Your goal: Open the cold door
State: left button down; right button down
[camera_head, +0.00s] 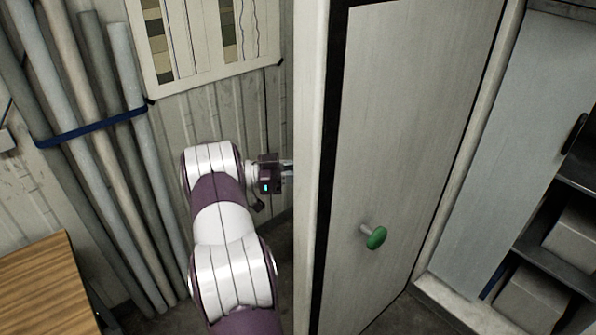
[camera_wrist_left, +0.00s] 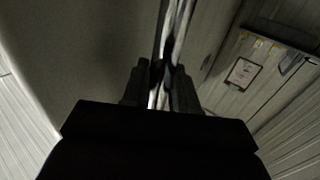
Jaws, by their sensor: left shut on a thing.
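The cold door (camera_head: 410,130) stands open in the head view. Its pale inner face, black seal and thick white edge face me, and a green knob (camera_head: 375,237) sticks out of the inner face. My left gripper (camera_head: 288,172) is at the door's left side, on the far side of its edge, with the fingertips partly hidden. In the left wrist view the gripper (camera_wrist_left: 160,88) is shut on a shiny upright bar, which looks like the door handle (camera_wrist_left: 176,35). My right gripper is in neither view.
Grey shelves with pale boxes (camera_head: 530,298) stand inside the doorway at right. Long pipes (camera_head: 90,130) held by a blue strap lean at the left wall, near a wooden table top (camera_head: 45,285). A chart (camera_head: 205,40) hangs behind my arm.

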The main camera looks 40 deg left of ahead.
pick_arm(q)
jog(key=shift+w+r, duration=0.2)
jog(key=shift+r, duration=0.05)
jog(key=c, duration=1.2)
grip_release()
jog(key=shift+o, duration=1.4)
jog(key=shift+w+d, duration=0.25)
jog(key=shift+w, duration=0.05)
jog(key=shift+w+d+f, duration=0.2)
jog(key=shift+w, duration=0.2)
jog(key=shift+s+a, duration=0.15)
jog(key=shift+s, duration=0.1)
jog(key=b+v, duration=0.2)
jog(key=v, duration=1)
jog(key=shift+b, duration=0.4)
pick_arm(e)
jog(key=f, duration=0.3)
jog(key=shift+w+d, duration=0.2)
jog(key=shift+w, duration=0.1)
pick_arm(q)
jog(key=shift+a, duration=0.1)
